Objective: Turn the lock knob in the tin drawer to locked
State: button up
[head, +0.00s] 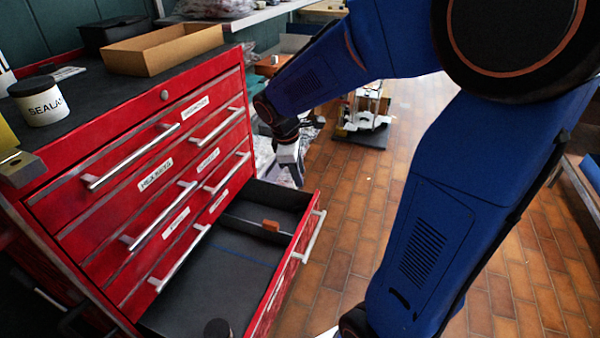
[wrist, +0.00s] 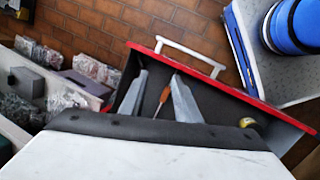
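The bottom drawer (head: 215,262) of the red tool chest stands open, with a dark lining. A small orange-brown piece (head: 270,226) lies near its far end; it may be the lock knob, but I cannot tell, nor read its setting. In the wrist view the orange piece (wrist: 164,96) appears between the fingers, beyond them. My gripper (head: 297,180) hangs above the drawer's far end, pointing down. In the wrist view my gripper (wrist: 160,75) has its two grey fingers apart with nothing held.
The red chest (head: 140,190) has several closed drawers with bar handles. A cardboard tray (head: 165,52) and a white tin (head: 40,102) stand on top. A yellow round item (wrist: 248,123) is in the open drawer.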

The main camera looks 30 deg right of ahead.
jog(key=shift+s+r, duration=0.25)
jog(key=shift+s, duration=0.15)
jog(key=n+g+h, duration=0.1)
jog(key=n, duration=0.5)
send_over(297, 207)
jog(key=a, duration=0.5)
notch_tip(297, 207, down, 15)
jog(key=x, duration=1.2)
jog(key=shift+w+d+f, duration=0.1)
